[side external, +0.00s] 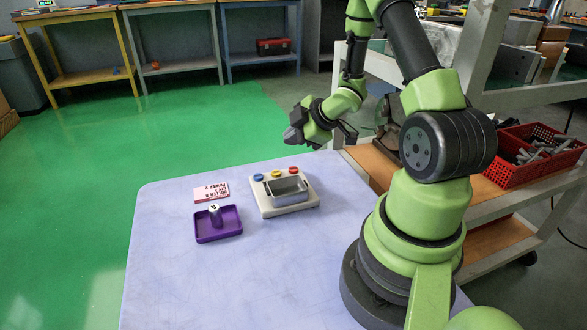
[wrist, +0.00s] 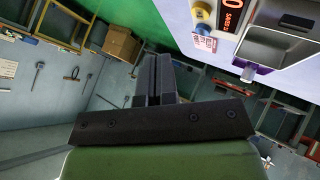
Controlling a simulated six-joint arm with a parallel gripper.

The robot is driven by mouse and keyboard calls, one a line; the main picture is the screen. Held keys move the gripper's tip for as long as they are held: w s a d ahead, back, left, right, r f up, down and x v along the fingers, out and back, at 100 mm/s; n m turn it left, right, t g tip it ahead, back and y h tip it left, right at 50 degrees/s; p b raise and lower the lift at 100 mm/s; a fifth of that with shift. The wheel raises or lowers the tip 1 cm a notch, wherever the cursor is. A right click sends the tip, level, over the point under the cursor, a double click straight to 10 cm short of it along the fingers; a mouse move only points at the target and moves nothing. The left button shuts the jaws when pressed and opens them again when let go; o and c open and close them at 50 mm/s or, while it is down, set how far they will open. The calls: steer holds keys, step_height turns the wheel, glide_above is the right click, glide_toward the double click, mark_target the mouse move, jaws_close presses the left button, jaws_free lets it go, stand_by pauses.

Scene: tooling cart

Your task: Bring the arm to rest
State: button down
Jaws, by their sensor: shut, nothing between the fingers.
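My gripper (side external: 293,137) is raised in the air beyond the far edge of the pale table (side external: 290,245), behind the white button box. In the wrist view my gripper's two dark fingers (wrist: 153,72) lie against each other with nothing between them. My arm is folded, with the gripper end pointing left in the side view.
On the table are a white box (side external: 262,208) with coloured buttons and a metal bin (side external: 287,187), a purple tray (side external: 217,237) with a small cylinder (side external: 215,214), and a printed card (side external: 211,191). A cart with red baskets (side external: 510,175) stands right. The table's front is clear.

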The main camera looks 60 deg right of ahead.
steer(key=a+r+m+g+h, duration=0.1)
steer(key=a+r+m+h, duration=0.35)
steer(key=r, duration=1.05)
steer(key=s+a+r+m+y, duration=0.3)
steer(key=s+a, duration=0.3)
steer(key=a, duration=0.3)
steer(key=s+a+r+m+g+y, duration=0.1)
steer(key=s+a+r+m+y, duration=0.2)
steer(key=s+a, duration=0.4)
steer(key=shift+s+a+m+y, duration=0.2)
steer(key=shift+a+m+y, duration=0.25)
steer(key=shift+a+m, duration=0.5)
